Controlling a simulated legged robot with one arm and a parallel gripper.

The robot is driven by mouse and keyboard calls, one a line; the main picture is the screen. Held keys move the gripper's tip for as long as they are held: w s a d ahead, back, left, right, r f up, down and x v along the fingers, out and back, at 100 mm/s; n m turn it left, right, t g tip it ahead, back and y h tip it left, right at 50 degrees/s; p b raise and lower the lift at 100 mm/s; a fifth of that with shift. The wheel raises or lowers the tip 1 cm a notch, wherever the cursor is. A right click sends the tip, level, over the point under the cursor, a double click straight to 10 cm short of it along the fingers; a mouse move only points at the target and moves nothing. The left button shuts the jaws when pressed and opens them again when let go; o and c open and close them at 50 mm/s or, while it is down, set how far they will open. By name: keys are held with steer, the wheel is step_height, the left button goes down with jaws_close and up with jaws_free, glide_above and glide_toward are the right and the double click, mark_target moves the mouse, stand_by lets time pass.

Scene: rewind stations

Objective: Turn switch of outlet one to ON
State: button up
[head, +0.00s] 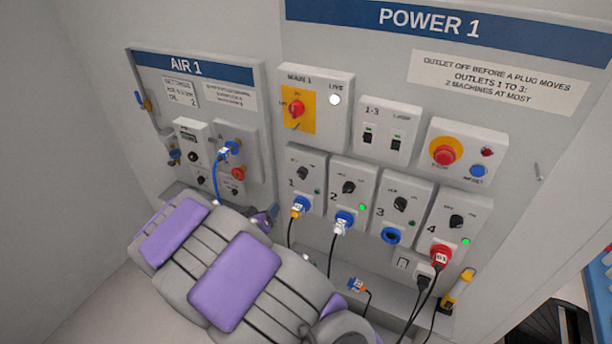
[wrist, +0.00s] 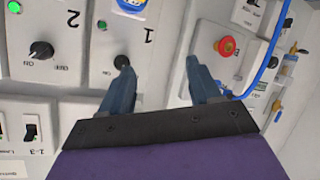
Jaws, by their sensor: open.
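Outlet one (head: 306,180) is a grey box on the POWER 1 panel, with a dark rotary switch (head: 303,173) above a blue socket holding a plug (head: 299,207). Its small lamp (head: 318,191) looks dark. The wrist view is upside down; there the switch (wrist: 121,62) shows right at the tip of the left finger, partly covered by it. I cannot tell whether they touch, nor read the switch's setting. My gripper (wrist: 158,66) is open and empty, its right finger over the gap towards the AIR 1 panel. In the head view my purple-and-grey arm mostly hides it.
Outlet two (head: 349,194) stands right beside outlet one, with its lamp lit green. Outlets three (head: 401,208) and four (head: 455,225) follow. Black cables hang below; a loose blue plug (head: 356,285) lies underneath.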

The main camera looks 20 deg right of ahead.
steer(key=h, duration=0.6)
glide_toward(301, 177)
steer(key=shift+t, duration=0.3)
steer(key=x, duration=0.2)
steer(key=b+x, duration=0.1)
steer(key=x, duration=0.4)
steer(key=shift+s+d+f, duration=0.25)
steer(key=shift+d+f, duration=0.05)
steer(key=shift+d, duration=0.05)
steer(key=shift+w, duration=0.3)
steer(key=shift+w+a+r+n+b, duration=0.2)
steer(key=shift+w+a+n+b, duration=0.15)
steer(key=shift+w+a, duration=0.25)
steer(key=shift+w+d, duration=0.1)
steer(key=shift+d, duration=0.1)
steer(key=d, duration=0.2)
steer(key=shift+d+f, duration=0.1)
steer(key=shift+d, duration=0.2)
steer(key=shift+a, duration=0.1)
steer(key=shift+c, duration=1)
steer(key=shift+a, duration=0.65)
steer(key=c, duration=0.5)
steer(key=shift+d, duration=0.1)
steer(key=c, duration=0.3)
steer(key=shift+c, duration=0.2)
